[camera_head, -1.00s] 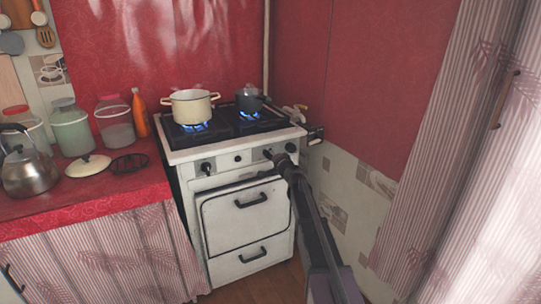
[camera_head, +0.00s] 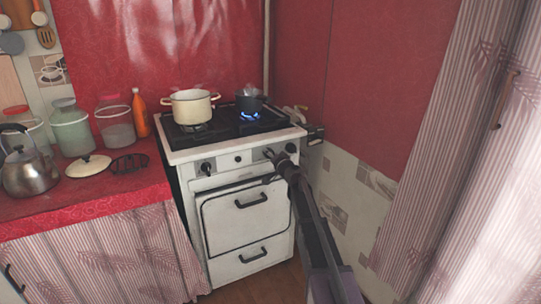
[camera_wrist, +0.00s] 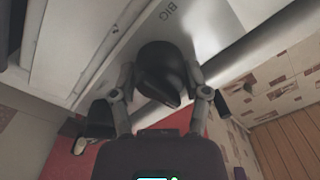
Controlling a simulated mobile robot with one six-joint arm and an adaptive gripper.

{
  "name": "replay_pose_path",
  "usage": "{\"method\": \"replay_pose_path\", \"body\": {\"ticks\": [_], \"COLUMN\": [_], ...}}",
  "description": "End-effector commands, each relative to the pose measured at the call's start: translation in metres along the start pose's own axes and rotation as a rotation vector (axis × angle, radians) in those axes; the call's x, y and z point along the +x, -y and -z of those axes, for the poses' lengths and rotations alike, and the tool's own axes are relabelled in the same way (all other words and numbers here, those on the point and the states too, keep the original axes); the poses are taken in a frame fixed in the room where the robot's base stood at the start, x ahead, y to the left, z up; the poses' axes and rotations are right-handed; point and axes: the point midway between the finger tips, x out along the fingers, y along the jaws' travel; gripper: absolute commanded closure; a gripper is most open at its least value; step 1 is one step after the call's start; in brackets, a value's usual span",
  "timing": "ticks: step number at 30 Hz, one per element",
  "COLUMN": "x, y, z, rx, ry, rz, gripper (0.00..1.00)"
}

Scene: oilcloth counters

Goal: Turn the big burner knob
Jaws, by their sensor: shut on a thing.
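The big burner knob (camera_wrist: 165,68) is black, and the printed word BIG is beside it on the white stove panel. My gripper (camera_wrist: 161,82) has a finger on each side of the knob and is shut on it. In the head view my gripper (camera_head: 279,160) is at the right part of the front panel of the white stove (camera_head: 226,153) and mostly hides the knob. A cream pot (camera_head: 192,107) stands on the left burner, with no flame visible under it. A dark pot (camera_head: 249,104) stands on the right burner over a blue flame (camera_head: 249,115).
Another black knob (camera_head: 206,167) is at the panel's left. The oven door handle (camera_head: 251,201) is below. The red counter at left holds a kettle (camera_head: 27,170), jars, a cream lid (camera_head: 88,166) and a black trivet (camera_head: 129,164). A tiled wall is close on the right.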

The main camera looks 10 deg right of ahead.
Motion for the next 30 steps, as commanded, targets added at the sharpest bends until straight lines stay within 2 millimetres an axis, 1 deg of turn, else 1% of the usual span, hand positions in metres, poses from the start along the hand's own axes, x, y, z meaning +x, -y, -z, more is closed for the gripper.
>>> {"method": "replay_pose_path", "body": {"ticks": [4, 5, 6, 8, 23, 26, 30], "x": [0.002, 0.002, 0.002, 0.002, -0.001, -0.005, -0.016], "y": [0.000, 0.000, 0.000, 0.000, 0.000, 0.000, 0.000], "z": [0.001, 0.001, 0.001, 0.001, 0.000, 0.000, -0.001], "rx": [0.000, 0.000, 0.000, 0.000, 0.000, 0.000, 0.000], "ry": [-0.001, -0.001, -0.001, -0.001, 0.000, 0.000, 0.000], "rz": [-0.001, -0.001, -0.001, -0.001, 0.000, 0.000, -0.001], "gripper": [0.87, 0.34, 0.22, 0.05, 0.05, 0.05, 0.05]}}
